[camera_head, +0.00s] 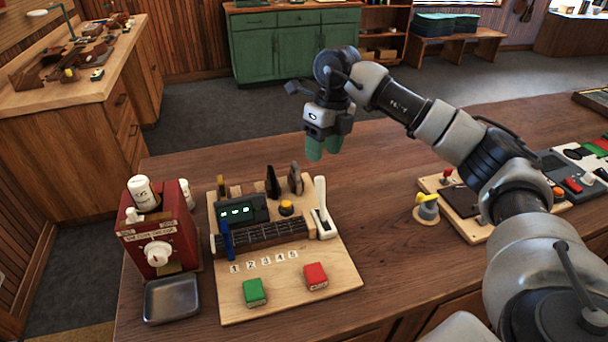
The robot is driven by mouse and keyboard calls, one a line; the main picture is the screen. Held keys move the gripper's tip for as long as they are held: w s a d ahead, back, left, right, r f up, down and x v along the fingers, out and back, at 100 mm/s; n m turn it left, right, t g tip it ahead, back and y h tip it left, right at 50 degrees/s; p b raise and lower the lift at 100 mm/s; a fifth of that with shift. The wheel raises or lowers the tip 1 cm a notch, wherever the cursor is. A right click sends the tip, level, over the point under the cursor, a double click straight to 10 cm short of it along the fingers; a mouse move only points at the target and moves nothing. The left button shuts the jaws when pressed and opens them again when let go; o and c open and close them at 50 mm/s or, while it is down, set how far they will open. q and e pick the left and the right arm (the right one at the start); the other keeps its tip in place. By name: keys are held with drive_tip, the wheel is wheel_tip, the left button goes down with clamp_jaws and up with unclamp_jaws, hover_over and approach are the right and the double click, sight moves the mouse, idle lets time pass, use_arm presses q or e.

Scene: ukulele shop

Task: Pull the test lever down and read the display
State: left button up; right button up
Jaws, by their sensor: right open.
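The test lever (320,201) is a white upright handle on a white base at the right edge of a wooden test board (335,277). The display (240,211) is a dark box at the board's back left with small green lit characters, too small to read. My right gripper (322,147) hangs above the table behind the lever, green fingertips pointing down. It is open, empty and apart from the lever. My left gripper is not in view.
The board also carries a fretboard piece (262,235), a green block (254,292), a red block (316,276) and an orange button (286,207). A red dispenser (158,235) stands left. Another device board (460,206) lies right; bare table lies between.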

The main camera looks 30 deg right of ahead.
sight(319, 189)
drive_tip(key=f, duration=0.1)
drive_tip(key=s+f+p, duration=0.1)
drive_tip(key=f, duration=0.3)
drive_tip(key=shift+s+a+p, duration=0.2)
drive_tip(key=shift+a+p, duration=0.1)
drive_tip(key=shift+a, duration=0.1)
drive_tip(key=f, duration=0.3)
drive_tip(key=shift+w+a+p, duration=0.2)
drive_tip(key=shift+p, duration=0.2)
drive_tip(key=shift+a+f, duration=0.15)
drive_tip(key=shift+f, duration=0.9)
drive_tip(key=shift+c, duration=0.8)
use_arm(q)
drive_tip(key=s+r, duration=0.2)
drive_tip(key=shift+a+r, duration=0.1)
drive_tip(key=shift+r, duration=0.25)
use_arm(e)
clamp_jaws()
